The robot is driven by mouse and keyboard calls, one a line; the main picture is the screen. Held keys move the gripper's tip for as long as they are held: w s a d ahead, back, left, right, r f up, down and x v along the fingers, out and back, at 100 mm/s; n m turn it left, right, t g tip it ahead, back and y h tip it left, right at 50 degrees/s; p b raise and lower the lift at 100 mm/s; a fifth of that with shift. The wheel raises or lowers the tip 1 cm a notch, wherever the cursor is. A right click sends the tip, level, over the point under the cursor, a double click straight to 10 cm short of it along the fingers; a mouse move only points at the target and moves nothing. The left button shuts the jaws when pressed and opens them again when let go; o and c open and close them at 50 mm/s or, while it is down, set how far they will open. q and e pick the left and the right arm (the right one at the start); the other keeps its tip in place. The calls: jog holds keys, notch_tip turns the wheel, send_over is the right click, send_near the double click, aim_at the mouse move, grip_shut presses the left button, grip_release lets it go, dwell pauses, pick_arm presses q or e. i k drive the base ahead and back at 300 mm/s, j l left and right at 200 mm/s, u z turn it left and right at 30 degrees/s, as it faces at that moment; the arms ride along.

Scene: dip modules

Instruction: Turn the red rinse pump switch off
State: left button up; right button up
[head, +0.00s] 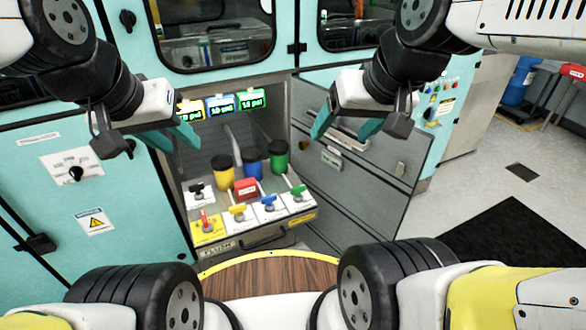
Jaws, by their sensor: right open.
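The red switch (207,222) is a small red lever on a yellow plate at the front left of the sloped switch panel (222,243) inside the open bay. The lever stands up from its plate; its on or off position is too small to read. My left gripper (172,138) hangs above and left of the panel, with its teal fingers apart and empty. My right gripper (345,128) is open and empty, above and right of the panel, in front of the open door. Neither gripper touches the switch.
Yellow, blue and green-marked cups and a red block (246,188) sit behind. The open grey door (365,165) borders the right.

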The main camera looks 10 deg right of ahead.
aim_at(204, 217)
jog(key=j, duration=0.95)
jog(key=k+j, duration=0.15)
jog(key=j, duration=0.85)
jog(key=i+z, duration=0.05)
